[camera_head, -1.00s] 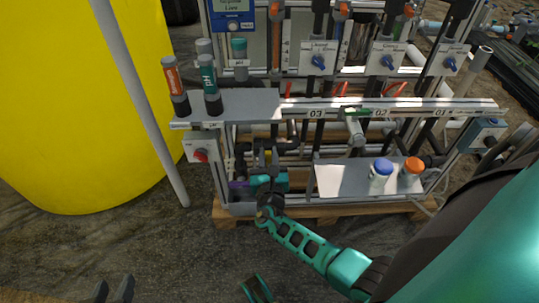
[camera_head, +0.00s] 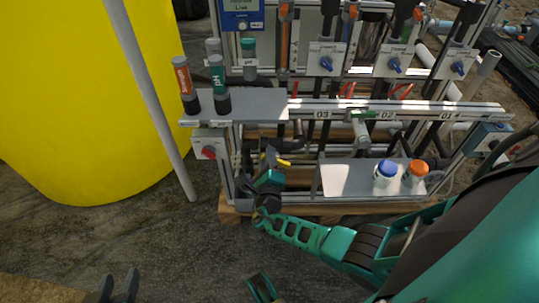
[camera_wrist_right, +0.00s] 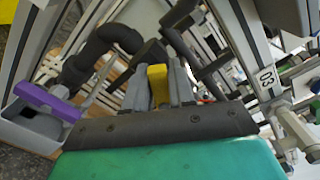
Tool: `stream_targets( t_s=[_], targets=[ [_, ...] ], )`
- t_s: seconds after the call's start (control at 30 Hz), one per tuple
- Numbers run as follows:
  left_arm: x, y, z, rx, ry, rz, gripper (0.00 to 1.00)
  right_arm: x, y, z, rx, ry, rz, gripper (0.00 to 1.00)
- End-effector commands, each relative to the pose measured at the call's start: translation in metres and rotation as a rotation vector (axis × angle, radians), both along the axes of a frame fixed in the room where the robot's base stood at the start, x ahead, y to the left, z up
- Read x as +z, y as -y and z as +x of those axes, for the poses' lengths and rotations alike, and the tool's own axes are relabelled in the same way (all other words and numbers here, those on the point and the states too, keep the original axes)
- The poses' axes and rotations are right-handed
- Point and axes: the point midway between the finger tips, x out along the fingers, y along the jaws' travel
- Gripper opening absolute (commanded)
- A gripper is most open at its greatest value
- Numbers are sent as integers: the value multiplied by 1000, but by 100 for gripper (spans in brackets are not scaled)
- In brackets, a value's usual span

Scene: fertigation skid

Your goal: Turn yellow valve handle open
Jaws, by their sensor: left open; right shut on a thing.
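The yellow valve handle (camera_head: 284,162) is low on the left side of the skid, near the black pipes. In the head view its visible end sticks out to the right of my right gripper (camera_head: 270,158). In the right wrist view the yellow handle (camera_wrist_right: 157,82) sits between the two grey fingers of my right gripper (camera_wrist_right: 158,88), which is shut on it. The fingers cover most of the handle and the valve body. My left gripper (camera_head: 120,287) is open and empty at the bottom left, over the floor, far from the valve.
A purple part (camera_wrist_right: 48,101) lies left of the right gripper in the wrist view. A shelf with a blue-capped bottle (camera_head: 386,173) and an orange-capped bottle (camera_head: 414,172) is to the right. A large yellow tank (camera_head: 80,100) stands left. Floor in front is clear.

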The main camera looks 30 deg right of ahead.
Motion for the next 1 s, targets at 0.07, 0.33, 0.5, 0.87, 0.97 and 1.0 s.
stream_targets(
  t_s=[0.07,0.33,0.5,0.87,0.97,1.0],
  targets=[
    [1,0,0,0,-1,2,43,0,0,2,0,-36,-66,0],
    [0,-1,-1,0,-4,4,43,-6,-2,4,0,-158,-264,0],
    [-1,-1,-1,0,-6,5,43,-9,-2,4,0,-217,-362,0],
    [0,-1,-1,0,-6,5,43,-12,-2,4,-1,-284,-469,0],
    [0,-1,-1,0,-6,5,43,-13,-2,4,-1,-288,-478,0],
    [0,-1,-1,0,-6,5,43,-13,-2,4,-1,-290,-480,0]
  ],
)
